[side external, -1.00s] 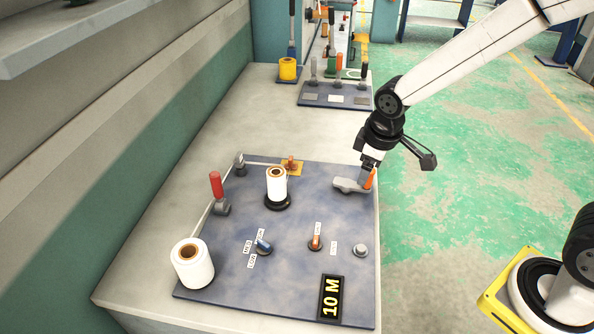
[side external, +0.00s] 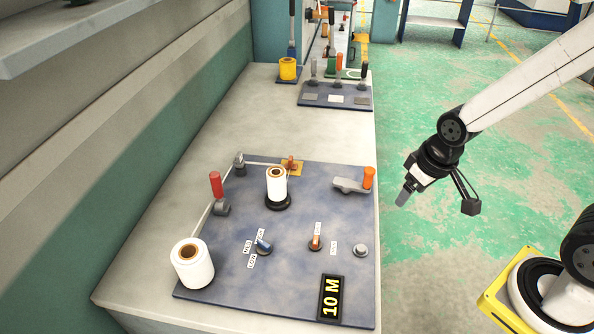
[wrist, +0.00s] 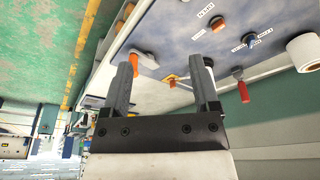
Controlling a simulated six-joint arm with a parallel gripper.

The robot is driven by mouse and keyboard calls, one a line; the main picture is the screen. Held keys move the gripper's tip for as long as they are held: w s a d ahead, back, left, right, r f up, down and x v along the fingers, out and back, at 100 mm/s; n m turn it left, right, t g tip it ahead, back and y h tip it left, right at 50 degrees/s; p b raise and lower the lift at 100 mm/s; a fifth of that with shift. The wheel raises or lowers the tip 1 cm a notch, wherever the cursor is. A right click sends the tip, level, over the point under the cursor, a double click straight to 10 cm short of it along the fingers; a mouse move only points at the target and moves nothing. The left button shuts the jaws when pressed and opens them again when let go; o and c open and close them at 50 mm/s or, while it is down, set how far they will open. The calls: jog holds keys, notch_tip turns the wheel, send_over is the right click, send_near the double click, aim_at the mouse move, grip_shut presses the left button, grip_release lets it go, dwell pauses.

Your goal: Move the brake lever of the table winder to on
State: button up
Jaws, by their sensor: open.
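The table winder (side external: 225,290) is a blue-grey panel on a pale bench. At its back right corner is a grey lever with an orange handle (side external: 369,178), and at its left a grey-based lever with a red handle (side external: 216,186). No readable label shows which is the brake lever. The orange handle appears beside a fingertip in the wrist view (wrist: 133,57), and the red handle on the right (wrist: 243,92). My gripper (side external: 403,199) is open and empty, right of the bench edge and apart from the levers. Its two fingers are spread in the wrist view (wrist: 165,62).
A white roll stands on a black spindle (side external: 277,202); a larger white roll (side external: 193,265) is at the front left. A blue switch (side external: 264,246), an orange switch (side external: 315,243) and a "10 M" display (side external: 330,298) are in front. Another lever panel (side external: 335,95) is behind.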

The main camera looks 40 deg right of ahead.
jog(key=shift+r, duration=0.2)
jog(key=c, duration=1)
jog(key=shift+r, duration=0.2)
grip_shut()
jog(key=shift+w+v, duration=0.45)
jog(key=shift+v, duration=1.6)
jog(key=w+a+m+t+y, duration=0.1)
jog(key=w+a+m+t, duration=0.25)
jog(key=w, duration=0.65)
jog(key=w+a+m+t+y, duration=0.1)
jog(key=w+a+m+t, duration=0.25)
jog(key=w, duration=0.55)
jog(key=w+a+m+t+y, duration=0.65)
jog(key=w+a, duration=0.25)
jog(key=a, duration=0.3)
notch_tip(320, 180, down, 16)
jog(key=shift+s+h, duration=0.2)
jog(key=shift+h, duration=0.15)
